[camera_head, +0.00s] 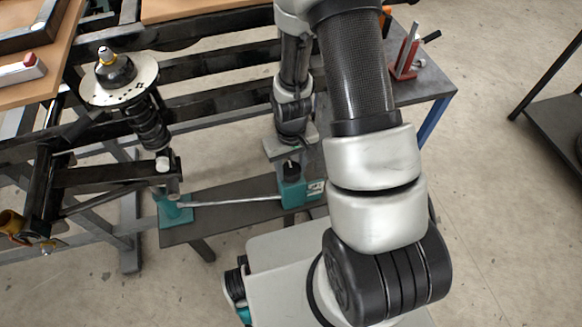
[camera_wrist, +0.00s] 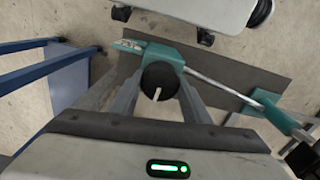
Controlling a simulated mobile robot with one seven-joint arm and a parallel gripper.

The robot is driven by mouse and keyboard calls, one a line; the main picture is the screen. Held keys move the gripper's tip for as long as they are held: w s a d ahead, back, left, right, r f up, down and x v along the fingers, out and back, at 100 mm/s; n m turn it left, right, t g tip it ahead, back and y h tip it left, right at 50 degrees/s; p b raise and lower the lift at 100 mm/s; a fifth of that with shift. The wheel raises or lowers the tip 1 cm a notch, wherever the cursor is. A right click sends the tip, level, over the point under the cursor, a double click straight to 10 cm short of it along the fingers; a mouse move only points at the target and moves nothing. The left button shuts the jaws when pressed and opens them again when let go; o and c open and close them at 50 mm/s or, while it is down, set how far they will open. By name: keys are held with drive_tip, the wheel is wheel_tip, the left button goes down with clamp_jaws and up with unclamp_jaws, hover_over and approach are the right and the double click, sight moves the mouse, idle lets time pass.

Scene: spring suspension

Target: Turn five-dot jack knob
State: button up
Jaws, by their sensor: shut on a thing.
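The jack's black knob (camera_wrist: 160,82) sits on the teal jack body (camera_wrist: 152,53), with a white line on its top. In the wrist view my gripper (camera_wrist: 158,92) has one finger on each side of the knob and is shut on it. In the head view my gripper (camera_head: 291,158) points down over the knob (camera_head: 291,170) from above, and the arm comes from the right. The teal jack body (camera_head: 296,190) stands on a dark bench. Five dots on the knob cannot be made out. The fingertips are partly hidden by the knob's top.
A silver rod (camera_head: 235,202) runs left from the jack to a teal foot (camera_head: 174,210) under the spring suspension (camera_head: 148,122). The dark bench (camera_head: 225,222) is otherwise bare. A grey table with a red tool (camera_head: 405,62) is at the back right.

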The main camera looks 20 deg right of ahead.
sight(291, 168)
idle(0.4)
drive_tip(key=o, duration=1)
drive_tip(key=shift+o, duration=0.2)
drive_tip(key=shift+r, duration=0.1)
wheel_tip(291, 168, up, 17)
drive_tip(key=p, duration=0.4)
drive_tip(key=shift+r, duration=0.15)
